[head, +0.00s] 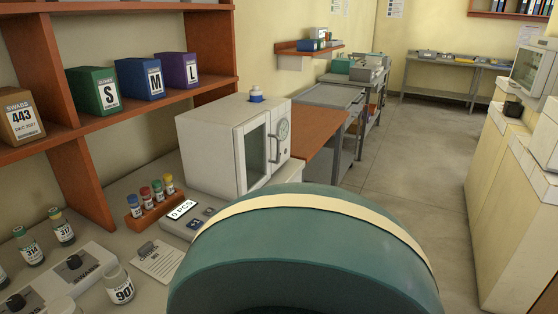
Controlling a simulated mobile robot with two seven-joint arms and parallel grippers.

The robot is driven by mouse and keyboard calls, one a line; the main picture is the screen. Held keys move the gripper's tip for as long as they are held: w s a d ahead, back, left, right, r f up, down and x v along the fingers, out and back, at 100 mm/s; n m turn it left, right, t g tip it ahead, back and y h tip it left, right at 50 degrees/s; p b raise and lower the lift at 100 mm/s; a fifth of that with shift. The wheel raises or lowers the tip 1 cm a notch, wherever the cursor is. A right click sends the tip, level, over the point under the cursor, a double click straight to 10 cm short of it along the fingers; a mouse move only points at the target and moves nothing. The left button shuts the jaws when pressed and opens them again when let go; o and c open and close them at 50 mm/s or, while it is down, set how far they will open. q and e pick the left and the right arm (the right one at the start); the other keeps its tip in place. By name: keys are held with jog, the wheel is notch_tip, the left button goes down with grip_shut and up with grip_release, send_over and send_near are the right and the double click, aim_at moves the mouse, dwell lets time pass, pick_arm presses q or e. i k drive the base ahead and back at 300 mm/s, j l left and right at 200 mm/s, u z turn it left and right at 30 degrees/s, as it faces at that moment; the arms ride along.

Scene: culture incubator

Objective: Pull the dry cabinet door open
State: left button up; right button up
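A white box-shaped cabinet (212,137), which I take to be the dry cabinet, stands on the bench left of centre. Its front faces right and has a door with a dark window (256,152). An upright handle (275,149) is on the front at the window's right side, below a round dial (283,128). The door looks closed. Neither of my grippers is in view, and nothing is seen touching the handle.
On the bench (118,240) are a rack of capped vials (150,204), a small device with a display (182,210), a paper sheet (158,260) and loose bottles. Shelves (150,105) hold labelled boxes. The floor (415,160) is clear. The lower middle is blocked close to the camera.

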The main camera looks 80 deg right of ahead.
aim_at(263, 119)
jog(key=z, duration=2.45)
jog(key=i+l+u, duration=0.1)
jog(key=u, duration=0.25)
jog(key=l+u, duration=0.1)
jog(key=u, duration=0.25)
jog(key=i+l+u, duration=0.1)
jog(key=u, duration=0.25)
jog(key=i+l+u, duration=0.1)
jog(key=l+u, duration=0.2)
jog(key=l, duration=0.25)
jog(key=l+u, duration=0.25)
jog(key=l, duration=0.3)
jog(key=l+u, duration=0.15)
jog(key=l, duration=0.95)
jog(key=k+l+u, duration=0.2)
jog(key=l, duration=0.9)
jog(key=i, duration=0.1)
